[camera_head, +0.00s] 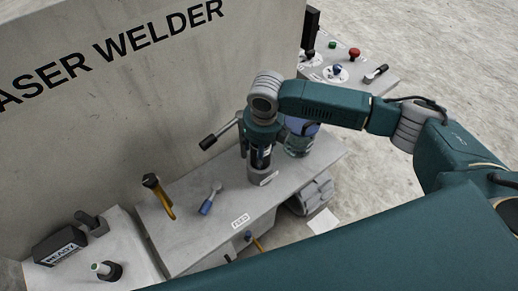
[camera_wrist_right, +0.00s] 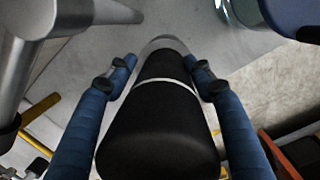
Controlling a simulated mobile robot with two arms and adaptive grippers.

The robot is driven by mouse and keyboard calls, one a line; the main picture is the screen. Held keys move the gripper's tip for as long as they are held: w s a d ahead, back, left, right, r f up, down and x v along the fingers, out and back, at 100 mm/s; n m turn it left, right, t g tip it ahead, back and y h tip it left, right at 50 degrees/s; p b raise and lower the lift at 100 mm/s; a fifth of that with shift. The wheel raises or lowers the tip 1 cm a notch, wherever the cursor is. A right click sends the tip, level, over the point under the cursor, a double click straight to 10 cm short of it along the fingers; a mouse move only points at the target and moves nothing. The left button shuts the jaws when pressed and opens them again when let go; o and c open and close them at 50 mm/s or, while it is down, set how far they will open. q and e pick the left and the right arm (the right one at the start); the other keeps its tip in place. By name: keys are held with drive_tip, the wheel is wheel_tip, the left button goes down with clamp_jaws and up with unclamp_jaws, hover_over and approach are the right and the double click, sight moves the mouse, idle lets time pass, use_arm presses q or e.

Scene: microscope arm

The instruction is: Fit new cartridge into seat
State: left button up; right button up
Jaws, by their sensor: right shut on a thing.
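My right gripper (camera_head: 259,150) points down over the grey bench. In the right wrist view its two blue fingers (camera_wrist_right: 164,72) are shut on a black cylindrical cartridge (camera_wrist_right: 160,128) with a pale ring around it and a grey end between the fingertips. In the head view, a grey round holder (camera_head: 261,176), which looks like the seat, is directly below this gripper. The gripper covers much of the cartridge, and I cannot tell whether its lower end is inside the holder. My left gripper is not in view.
A yellow-handled lever (camera_head: 158,195) and a small blue-handled lever (camera_head: 209,202) stand on the bench. A black cylinder with a pale tip (camera_head: 107,270) and a READY box (camera_head: 59,246) stand on the left table. A control panel (camera_head: 345,70) is behind. A black-knobbed bar (camera_head: 217,135) projects beside the gripper.

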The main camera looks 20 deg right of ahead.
drive_tip(key=shift+f+b, duration=0.5)
drive_tip(key=shift+f, duration=0.65)
drive_tip(key=o, duration=1.6)
drive_tip(key=shift+s, duration=0.1)
drive_tip(key=shift+r, duration=0.4)
drive_tip(key=r, duration=0.7)
drive_tip(key=s+r, duration=0.1)
drive_tip(key=r, duration=0.3)
drive_tip(key=shift+s+d, duration=0.1)
drive_tip(key=shift+d, duration=0.1)
